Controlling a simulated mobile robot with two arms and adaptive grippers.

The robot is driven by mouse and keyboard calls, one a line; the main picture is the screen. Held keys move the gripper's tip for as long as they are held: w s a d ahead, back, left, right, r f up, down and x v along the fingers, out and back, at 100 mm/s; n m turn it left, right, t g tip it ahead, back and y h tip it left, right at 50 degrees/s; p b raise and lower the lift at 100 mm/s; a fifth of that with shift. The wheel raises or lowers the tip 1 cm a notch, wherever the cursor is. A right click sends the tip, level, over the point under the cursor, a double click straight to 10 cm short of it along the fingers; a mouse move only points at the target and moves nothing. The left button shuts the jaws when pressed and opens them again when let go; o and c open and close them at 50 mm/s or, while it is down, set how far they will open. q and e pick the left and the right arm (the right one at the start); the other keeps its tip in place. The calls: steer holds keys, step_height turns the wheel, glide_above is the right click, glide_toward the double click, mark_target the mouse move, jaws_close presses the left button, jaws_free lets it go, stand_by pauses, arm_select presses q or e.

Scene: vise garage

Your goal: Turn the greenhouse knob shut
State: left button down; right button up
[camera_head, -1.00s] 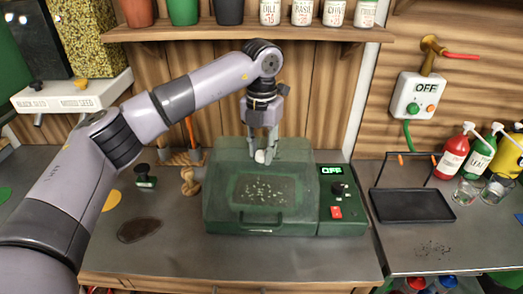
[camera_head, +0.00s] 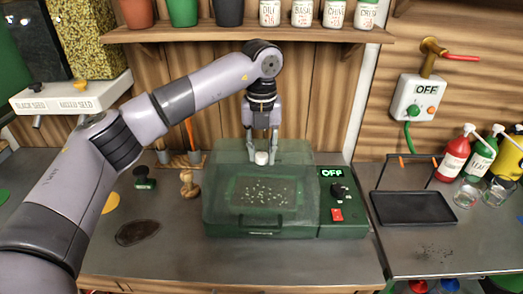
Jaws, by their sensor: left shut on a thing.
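The green greenhouse box (camera_head: 222,215) stands on the grey workbench with its clear lid down over a tray of small pale specks (camera_head: 265,192). A small white knob (camera_head: 262,158) sits on top of the lid. My left gripper (camera_head: 262,155) points straight down and is shut on this white knob, with its fingers at the knob's sides. On the box's right panel are a display reading OFF (camera_head: 332,172), a black dial (camera_head: 338,192) and a red switch (camera_head: 337,214). My right gripper is not in view.
Two stamps (camera_head: 145,178) are left of the box. A shelf with pots and jars (camera_head: 230,32) crosses above.

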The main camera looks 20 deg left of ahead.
mark_target(262, 155)
arm_select(q)
steer(key=c, duration=1.2)
jaws_free()
steer(key=shift+c, duration=0.2)
step_height(262, 155, up, 8)
steer(key=shift+f, duration=0.25)
